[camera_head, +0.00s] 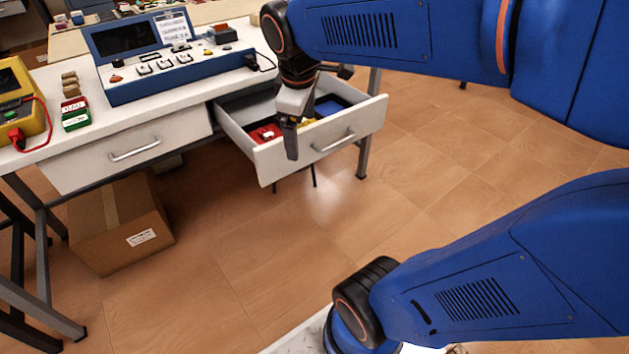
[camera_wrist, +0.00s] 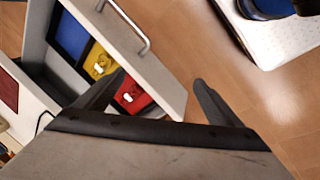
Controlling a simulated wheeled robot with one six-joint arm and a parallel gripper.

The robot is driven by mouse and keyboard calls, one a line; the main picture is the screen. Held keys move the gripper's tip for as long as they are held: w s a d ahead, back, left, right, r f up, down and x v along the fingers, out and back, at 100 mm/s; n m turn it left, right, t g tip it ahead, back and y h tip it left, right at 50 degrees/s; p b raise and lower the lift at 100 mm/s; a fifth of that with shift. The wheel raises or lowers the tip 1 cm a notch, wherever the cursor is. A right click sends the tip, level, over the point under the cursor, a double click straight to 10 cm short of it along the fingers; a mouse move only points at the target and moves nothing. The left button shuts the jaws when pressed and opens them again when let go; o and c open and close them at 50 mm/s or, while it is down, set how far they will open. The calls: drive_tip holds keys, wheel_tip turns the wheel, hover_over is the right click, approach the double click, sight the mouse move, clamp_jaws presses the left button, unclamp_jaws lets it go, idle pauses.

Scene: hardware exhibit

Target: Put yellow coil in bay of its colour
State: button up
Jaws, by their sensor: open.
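The open drawer (camera_head: 330,141) holds coloured bays side by side: a blue bay (camera_wrist: 70,37), a yellow bay (camera_wrist: 89,54) and a red bay (camera_wrist: 141,103). A small yellow piece with a pale mark, apparently the yellow coil (camera_wrist: 102,66), lies in the yellow bay. In the head view only a bit of yellow (camera_head: 306,121) shows beside my gripper. My gripper (camera_wrist: 160,80) is open and empty, its fingers apart above the drawer's front side. In the head view my gripper (camera_head: 291,150) hangs at the drawer front and hides part of the bays.
A red piece with a white mark (camera_head: 266,133) lies in the red bay. The drawer's front panel and handle (camera_head: 334,141) stick out from the bench. A blue console (camera_head: 165,62) stands on the bench top. A cardboard box (camera_head: 118,222) sits below; floor in front is clear.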

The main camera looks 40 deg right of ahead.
drive_tip(key=s+a+f+m+t+y, duration=0.1)
drive_tip(key=s+a+f+m, duration=0.1)
drive_tip(key=s+m, duration=0.2)
drive_tip(key=s+a+f+m+t, duration=0.1)
drive_tip(key=s+a+f+m, duration=0.1)
drive_tip(key=s, duration=0.5)
drive_tip(key=shift+s+f+m+y, duration=0.2)
drive_tip(key=shift+f+m+y, duration=0.2)
drive_tip(key=shift+f+m, duration=0.45)
